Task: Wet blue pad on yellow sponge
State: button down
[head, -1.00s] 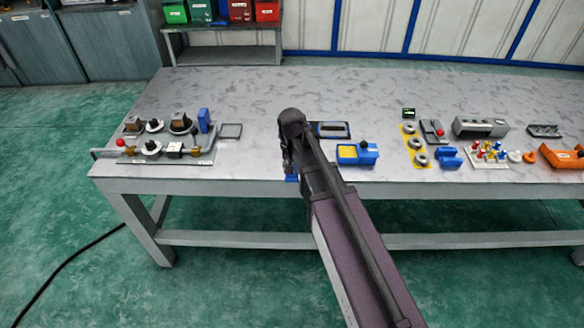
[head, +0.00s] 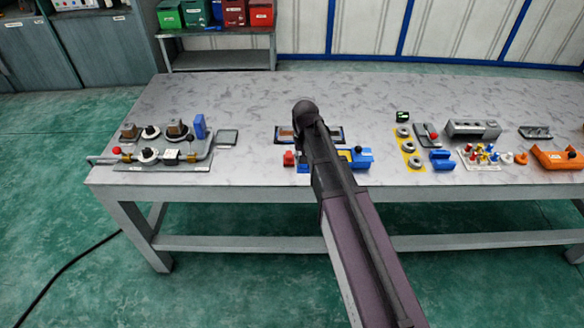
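The yellow sponge (head: 345,154) sits in a blue tray (head: 360,162) near the front of the table. My arm covers their left part. My wrist (head: 305,113) is over the table, left of the sponge. My gripper's fingers are hidden or merge with the dark arm, so their opening does not show.
A red piece (head: 289,158) stands beside the blue piece. A dark-framed tray (head: 335,132) lies behind. A fixture (head: 165,145) with a blue block (head: 200,127) is at left. Yellow plate (head: 410,147), blue holder (head: 441,159) and orange part (head: 558,158) are at right. The table's back is clear.

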jog(key=w+d+r+p, duration=0.1)
jog(key=w+d, duration=0.3)
jog(key=d, duration=0.3)
jog(key=w+d+r+p, duration=0.2)
jog(key=w+d, duration=0.2)
jog(key=d, duration=0.3)
jog(key=shift+w+d+r, duration=0.2)
jog(key=shift+w, duration=0.2)
jog(key=shift+f+b, duration=0.25)
jog(key=shift+b, duration=0.05)
jog(key=shift+f+b, duration=3)
jog(key=shift+f, duration=0.05)
jog(key=shift+s+f+b, duration=0.1)
jog(key=shift+f+b, duration=0.1)
jog(key=shift+b, duration=0.1)
jog(key=shift+r, duration=0.15)
notch_tip(320, 180, up, 7)
jog(key=p, duration=0.7)
